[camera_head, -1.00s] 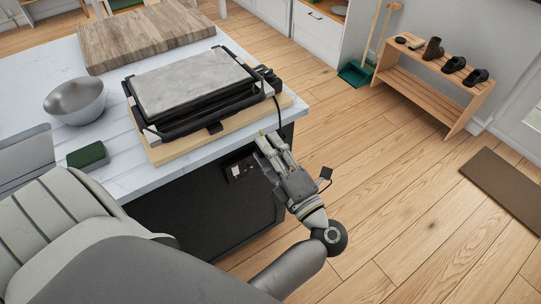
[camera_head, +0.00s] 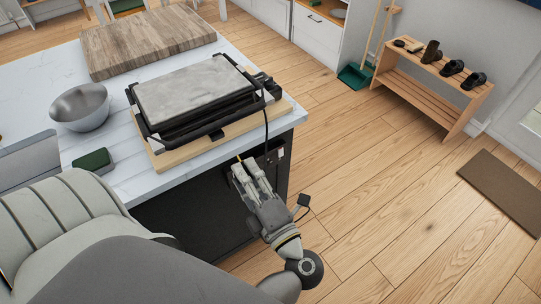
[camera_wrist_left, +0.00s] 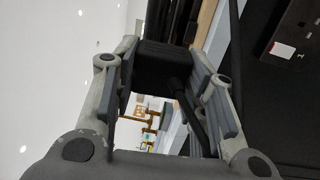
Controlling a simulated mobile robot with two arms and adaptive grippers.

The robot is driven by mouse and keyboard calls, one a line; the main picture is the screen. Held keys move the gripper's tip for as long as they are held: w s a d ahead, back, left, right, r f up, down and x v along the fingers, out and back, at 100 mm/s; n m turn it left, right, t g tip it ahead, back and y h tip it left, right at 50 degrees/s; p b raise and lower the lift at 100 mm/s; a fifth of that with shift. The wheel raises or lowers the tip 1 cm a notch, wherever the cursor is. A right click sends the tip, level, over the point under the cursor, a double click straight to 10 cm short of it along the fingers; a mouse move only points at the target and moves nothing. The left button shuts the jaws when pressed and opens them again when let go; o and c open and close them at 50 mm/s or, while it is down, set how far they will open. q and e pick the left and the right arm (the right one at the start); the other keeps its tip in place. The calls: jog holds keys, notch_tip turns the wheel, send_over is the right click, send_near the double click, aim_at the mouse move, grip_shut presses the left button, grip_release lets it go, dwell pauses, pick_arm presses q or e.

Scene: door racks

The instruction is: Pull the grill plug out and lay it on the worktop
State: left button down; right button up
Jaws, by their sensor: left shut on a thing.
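The grill (camera_head: 193,95), with a grey slab top and black frame, sits on a wooden board on the white worktop (camera_head: 125,180). My left gripper (camera_head: 248,168) is beside the island's dark front, just below the worktop edge. In the left wrist view it is shut on the black plug (camera_wrist_left: 163,62), whose cord runs down and right from it. The plug is apart from the socket panel (camera_wrist_left: 285,50). In the head view the gripper hides the plug and part of the socket panel (camera_head: 273,156). The cord (camera_head: 267,122) hangs from the grill's right side. My right gripper is out of view.
A metal bowl (camera_head: 80,107), a green sponge-like block (camera_head: 92,159) and a wooden cutting board (camera_head: 147,40) are on the worktop. Bare worktop shows left of the grill. A shoe rack (camera_head: 435,85) stands far right; the floor between is clear.

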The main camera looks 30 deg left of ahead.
pick_arm(q)
jog(key=s+a+p, duration=0.1)
jog(key=s+a, duration=0.1)
jog(key=s, duration=0.7)
jog(key=s+a+g+p, duration=0.1)
jog(key=s+a+p, duration=0.1)
jog(key=s, duration=0.8)
jog(key=shift+a+f+n+h, duration=0.4)
jog(key=shift+a+f, duration=0.05)
jog(key=shift+a, duration=0.35)
